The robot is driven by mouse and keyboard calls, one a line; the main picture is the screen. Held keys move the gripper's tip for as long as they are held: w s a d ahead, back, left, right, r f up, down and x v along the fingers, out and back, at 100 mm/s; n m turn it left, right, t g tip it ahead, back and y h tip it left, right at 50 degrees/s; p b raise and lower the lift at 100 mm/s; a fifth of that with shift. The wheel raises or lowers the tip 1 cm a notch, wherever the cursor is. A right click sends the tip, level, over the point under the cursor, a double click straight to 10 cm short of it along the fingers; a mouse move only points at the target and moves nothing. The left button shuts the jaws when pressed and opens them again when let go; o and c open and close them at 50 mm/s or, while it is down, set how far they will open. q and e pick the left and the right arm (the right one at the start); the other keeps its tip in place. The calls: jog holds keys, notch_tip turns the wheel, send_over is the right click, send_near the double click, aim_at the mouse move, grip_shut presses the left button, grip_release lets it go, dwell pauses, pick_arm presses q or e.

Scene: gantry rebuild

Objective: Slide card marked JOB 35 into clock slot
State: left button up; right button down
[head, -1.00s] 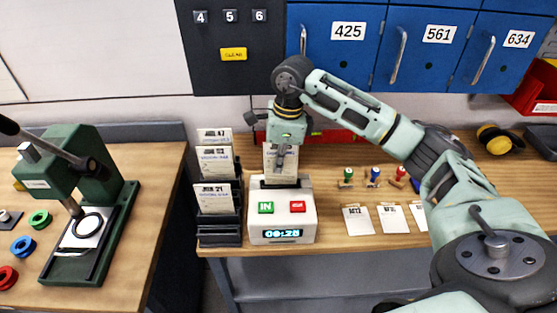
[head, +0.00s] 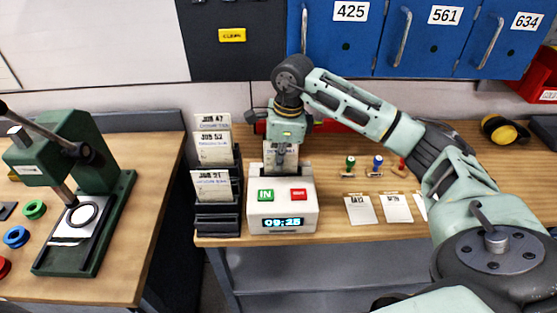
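The clock (head: 256,217) is a white box with a green IN button, a red button and a lit display, standing on the bench. Its dark slot is at the top rear. A white card (head: 272,163) stands upright at the slot, its lower edge hidden behind the clock's top. Its print is too small and covered to read. My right gripper (head: 283,154) is above the clock, fingers pointing down and shut on the card's upper part. My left gripper is not in view.
A black rack (head: 218,222) left of the clock holds cards marked JOB 47, JOB 52 and JOB 21. Stamps (head: 376,166) and paper tags (head: 360,209) lie to the right. A green press (head: 88,150) stands on the left bench. Blue lockers (head: 345,45) are behind.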

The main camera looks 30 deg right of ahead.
jog(key=c, duration=1.9)
grip_release()
jog(key=shift+o, duration=0.2)
jog(key=r, duration=0.8)
jog(key=d+r, duration=0.1)
jog(key=r, duration=0.3)
jog(key=shift+s+d, duration=0.1)
jog(key=shift+s, duration=0.3)
